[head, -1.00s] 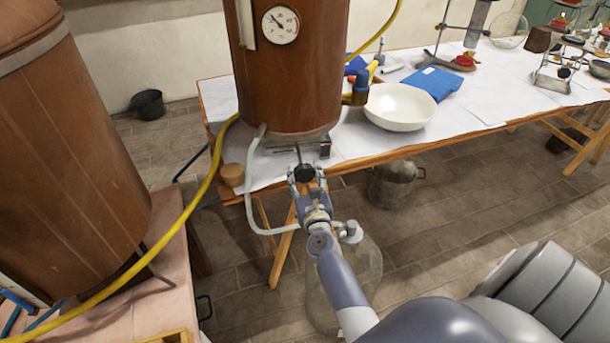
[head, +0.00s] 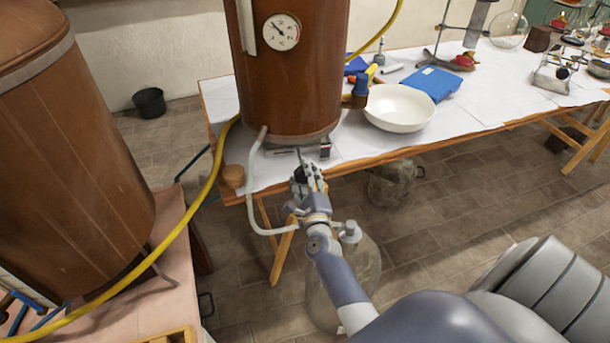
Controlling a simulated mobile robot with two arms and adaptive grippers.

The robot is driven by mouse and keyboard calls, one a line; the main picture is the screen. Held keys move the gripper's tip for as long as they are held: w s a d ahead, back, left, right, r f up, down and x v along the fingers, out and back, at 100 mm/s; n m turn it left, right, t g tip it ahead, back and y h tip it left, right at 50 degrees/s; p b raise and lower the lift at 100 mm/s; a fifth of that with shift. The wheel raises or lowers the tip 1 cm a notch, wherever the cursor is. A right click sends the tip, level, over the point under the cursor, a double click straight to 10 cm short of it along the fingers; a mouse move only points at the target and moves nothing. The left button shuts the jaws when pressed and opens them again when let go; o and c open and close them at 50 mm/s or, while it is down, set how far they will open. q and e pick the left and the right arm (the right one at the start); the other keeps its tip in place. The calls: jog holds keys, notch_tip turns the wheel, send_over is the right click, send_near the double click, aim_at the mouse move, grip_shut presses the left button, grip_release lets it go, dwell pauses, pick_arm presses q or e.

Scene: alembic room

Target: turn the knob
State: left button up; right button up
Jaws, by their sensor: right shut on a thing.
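The knob (head: 300,175) is small and black, on a thin stem below the front of the copper boiler (head: 288,90). My right gripper (head: 306,178) is shut on the knob, at the front edge of the white-covered table. Its fingers hide part of the knob. The gripper looks rolled to one side. A round dial gauge (head: 282,32) is on the boiler's upper front. My left gripper is not in view.
A grey hose (head: 250,190) loops down left of my gripper. A large glass bottle (head: 350,275) stands below my forearm. A yellow hose (head: 203,200) crosses at left.

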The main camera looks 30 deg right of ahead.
jog(key=n+p, duration=0.1)
jog(key=n, duration=0.3)
jog(key=shift+n, duration=0.3)
jog(key=n+p, duration=0.2)
jog(key=n, duration=0.2)
jog(key=shift+n, duration=0.3)
jog(key=n+p, duration=0.1)
jog(key=n, duration=0.3)
jog(key=shift+n, duration=0.3)
jog(key=shift+f+n+p, duration=0.15)
jog(key=shift+n+p, duration=0.4)
jog(key=shift+n, duration=1.25)
jog(key=o, duration=1.1)
jog(key=shift+c, duration=0.2)
jog(key=v, duration=0.7)
jog(key=shift+s, duration=0.25)
